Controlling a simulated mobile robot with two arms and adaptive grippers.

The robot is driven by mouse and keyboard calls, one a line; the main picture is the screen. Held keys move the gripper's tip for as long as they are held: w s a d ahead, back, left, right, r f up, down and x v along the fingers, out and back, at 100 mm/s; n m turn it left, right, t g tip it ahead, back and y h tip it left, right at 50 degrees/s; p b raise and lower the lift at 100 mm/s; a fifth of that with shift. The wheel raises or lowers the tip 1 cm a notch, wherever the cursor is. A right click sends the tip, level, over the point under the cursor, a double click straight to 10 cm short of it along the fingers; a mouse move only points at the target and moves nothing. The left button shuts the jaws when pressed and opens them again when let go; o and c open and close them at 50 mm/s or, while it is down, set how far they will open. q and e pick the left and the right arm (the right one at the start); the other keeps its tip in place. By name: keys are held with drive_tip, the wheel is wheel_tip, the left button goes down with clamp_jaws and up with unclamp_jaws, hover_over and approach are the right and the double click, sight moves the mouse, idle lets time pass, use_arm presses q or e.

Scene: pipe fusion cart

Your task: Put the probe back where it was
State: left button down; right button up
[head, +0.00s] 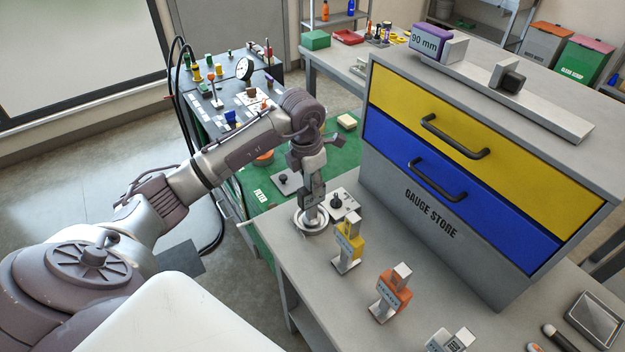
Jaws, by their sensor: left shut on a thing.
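My left gripper (312,200) points down over the near left part of the grey bench. It is shut on a small grey piece, probably the probe (317,215), which is mostly hidden by the fingers. The piece is at a round pale ring-shaped seat (299,222); I cannot tell whether it touches the seat. My right gripper is not in view.
A yellow-tagged holder (349,250), an orange-tagged one (389,298) and a white-tagged one (450,341) stand in a row on the bench. The gauge store cabinet (425,215), with yellow and blue drawers closed, stands close on the right. A small plate with a black knob (342,204) lies behind the ring.

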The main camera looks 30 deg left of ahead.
use_arm(q)
drive_tip(key=shift+f, duration=0.1)
drive_tip(key=shift+f, duration=0.15)
drive_tip(key=c, duration=0.9)
unclamp_jaws()
drive_tip(key=r+b, duration=0.1)
drive_tip(key=r, duration=0.2)
drive_tip(key=r+b, duration=0.1)
drive_tip(key=r, duration=0.3)
drive_tip(key=s+r+b, duration=0.1)
drive_tip(key=r, duration=0.3)
drive_tip(key=shift+s+a+r, duration=0.1)
drive_tip(key=shift+a+r, duration=0.1)
drive_tip(key=shift+a, duration=0.05)
drive_tip(key=shift+s+r, duration=0.1)
drive_tip(key=shift+r, duration=0.35)
